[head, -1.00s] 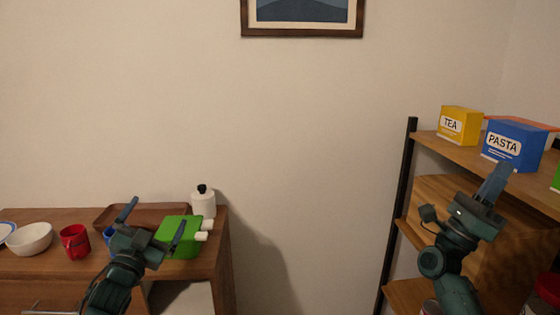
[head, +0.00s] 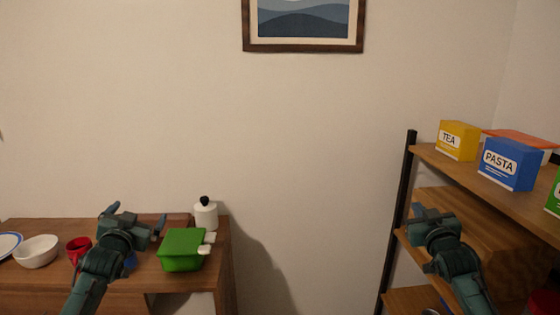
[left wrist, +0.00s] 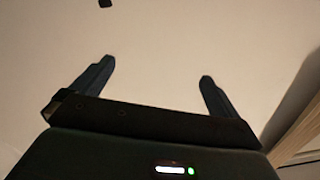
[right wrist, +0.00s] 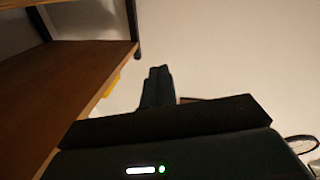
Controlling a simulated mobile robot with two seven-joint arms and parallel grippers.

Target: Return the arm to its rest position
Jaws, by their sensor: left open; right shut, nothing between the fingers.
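My left gripper (head: 138,216) is raised in front of the wooden sideboard at the left of the head view. In the left wrist view its two fingers (left wrist: 153,80) are spread apart with nothing between them. My right gripper (head: 418,210) is in front of the wooden shelf at the right of the head view. In the right wrist view its fingers (right wrist: 158,85) are together and hold nothing.
On the sideboard (head: 190,285) stand a white bowl (head: 36,251), a red cup (head: 75,247), a green container (head: 181,250) and a white bottle (head: 206,215). The shelf (head: 440,160) holds a yellow TEA box (head: 458,141) and a blue PASTA box (head: 507,165).

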